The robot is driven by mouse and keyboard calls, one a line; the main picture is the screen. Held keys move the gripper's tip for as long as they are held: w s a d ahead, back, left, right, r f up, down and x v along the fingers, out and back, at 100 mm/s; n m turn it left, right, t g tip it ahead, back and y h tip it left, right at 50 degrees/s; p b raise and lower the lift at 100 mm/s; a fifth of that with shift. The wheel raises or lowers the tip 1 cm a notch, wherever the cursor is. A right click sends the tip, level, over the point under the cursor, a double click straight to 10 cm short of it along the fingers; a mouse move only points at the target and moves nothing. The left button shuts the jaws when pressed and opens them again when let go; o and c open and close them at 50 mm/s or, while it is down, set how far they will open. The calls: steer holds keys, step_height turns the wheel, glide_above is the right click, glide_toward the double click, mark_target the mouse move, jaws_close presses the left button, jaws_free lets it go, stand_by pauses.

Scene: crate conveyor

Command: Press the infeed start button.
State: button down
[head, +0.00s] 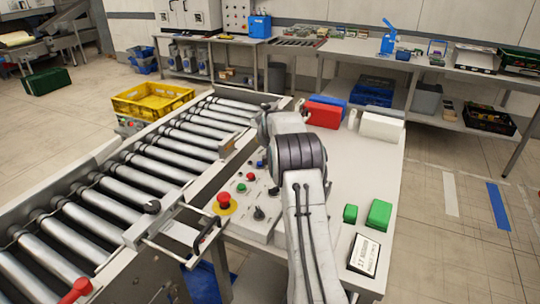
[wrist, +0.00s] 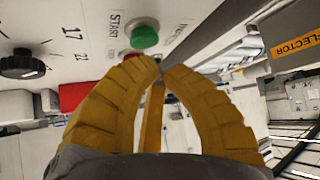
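A green button (wrist: 144,33) marked START sits on a pale panel in the wrist view, just beyond my fingertips. I cannot read whether it is the infeed one. My gripper (wrist: 158,64) has yellow ribbed fingers with the tips drawn together, nothing held between them. A small gap shows between the tips and the button; contact is not visible. A red button (wrist: 131,56) is partly hidden behind the left finger. In the head view, the control panel (head: 247,224) carries a green button (head: 241,188) and a red button (head: 251,177). My arm hides the fingers there.
A red mushroom button on yellow (head: 224,200) and a black knob (head: 258,214) share the panel. The roller conveyor (head: 150,165) runs along its left. Green blocks (head: 379,215) and a red box (head: 324,113) stand on the white table (head: 345,185).

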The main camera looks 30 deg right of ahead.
steer(key=shift+f, duration=0.15)
stand_by(1.4)
steer(key=shift+f+b, duration=0.3)
steer(key=shift+b, duration=0.1)
